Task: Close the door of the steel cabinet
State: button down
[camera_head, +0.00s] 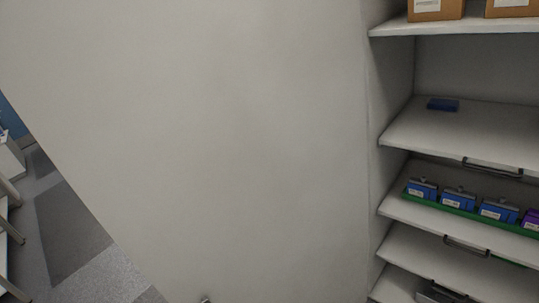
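The steel cabinet (392,95) stands at the right, its front open and its shelves showing. A large plain off-white panel (210,130) fills the left and middle of the view and meets the cabinet's front edge; it looks like the cabinet door standing open, though I cannot fully tell it from a side wall. Its free edge slants down at the left. No handle is clear on it. My gripper is not in view. A tiny grey bit at the bottom edge, left of the middle, is too small to identify.
Shelves hold cardboard boxes (436,9), a small blue block (443,104) and a green tray (448,205) with several blue battery units. Some shelves have dark handles (492,168). Grey carpet floor (75,240) is open at the lower left, beside white furniture (10,162).

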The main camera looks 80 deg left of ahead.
aim_at(221, 146)
jog(key=k+j, duration=1.05)
jog(key=j, duration=0.15)
jog(key=k+j, duration=0.15)
jog(key=j, duration=0.2)
jog(key=k+j, duration=0.2)
jog(key=j, duration=0.15)
jog(key=k+j, duration=0.15)
jog(key=j, duration=0.2)
jog(key=k+j+u, duration=0.1)
jog(key=j, duration=0.25)
jog(key=k+j, duration=0.25)
jog(key=i+j+z, duration=0.2)
jog(key=k+l, duration=0.05)
